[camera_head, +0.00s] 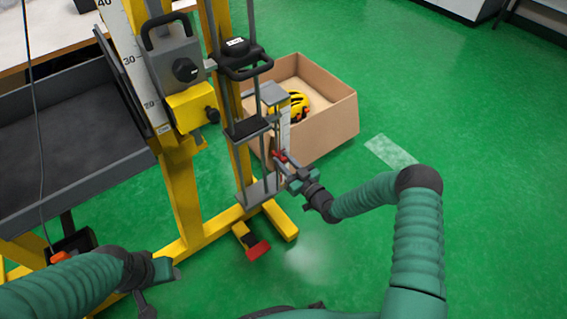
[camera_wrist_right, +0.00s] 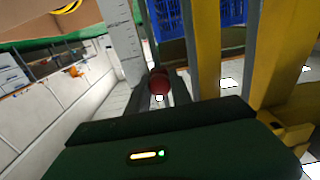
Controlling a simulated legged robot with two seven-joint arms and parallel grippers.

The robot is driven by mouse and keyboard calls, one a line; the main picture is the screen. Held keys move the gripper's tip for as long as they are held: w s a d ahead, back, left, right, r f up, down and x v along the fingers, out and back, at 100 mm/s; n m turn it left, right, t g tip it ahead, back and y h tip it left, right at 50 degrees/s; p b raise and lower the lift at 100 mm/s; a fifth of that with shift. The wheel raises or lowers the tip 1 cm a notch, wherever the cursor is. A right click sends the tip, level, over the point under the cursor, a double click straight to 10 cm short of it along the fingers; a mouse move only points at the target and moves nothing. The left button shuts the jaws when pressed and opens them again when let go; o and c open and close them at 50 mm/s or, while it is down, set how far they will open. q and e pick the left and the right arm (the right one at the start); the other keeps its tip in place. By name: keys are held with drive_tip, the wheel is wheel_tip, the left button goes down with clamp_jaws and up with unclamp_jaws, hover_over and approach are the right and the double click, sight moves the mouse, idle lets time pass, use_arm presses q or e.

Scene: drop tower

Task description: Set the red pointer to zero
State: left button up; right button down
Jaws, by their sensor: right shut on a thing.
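The red pointer (camera_head: 279,156) sits low on a white vertical scale (camera_head: 285,131) on the right side of the yellow tower. My right gripper (camera_head: 287,165) reaches it from the right and is shut on it. In the right wrist view, a round red end of the pointer (camera_wrist_right: 159,84) lies between the fingers of my right gripper (camera_wrist_right: 158,96), with the scale (camera_wrist_right: 122,40) just behind to the left. The exact scale reading is too small to tell. My left gripper (camera_head: 160,285) is at the lower left, away from the tower; its jaw opening is unclear.
The yellow tower (camera_head: 178,190) has grey rods, a black-handled carriage (camera_head: 238,58) and a red foot pedal (camera_head: 258,250). A cardboard box (camera_head: 335,125) holding a yellow helmet (camera_head: 299,106) stands behind. A grey tray (camera_head: 60,125) is at left. Green floor is clear on the right.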

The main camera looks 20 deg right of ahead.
sight(284, 158)
wheel_tip(284, 158, up, 12)
drive_tip(key=p, duration=0.6)
drive_tip(key=shift+f+p, duration=0.2)
drive_tip(key=shift+p, duration=0.2)
drive_tip(key=shift+d, duration=0.1)
drive_tip(key=c, duration=1.2)
unclamp_jaws()
drive_tip(key=shift+o, duration=0.2)
drive_tip(key=p+v, duration=0.3)
drive_tip(key=v, duration=1.3)
drive_tip(key=shift+s, duration=0.4)
drive_tip(key=shift+d+f, duration=0.1)
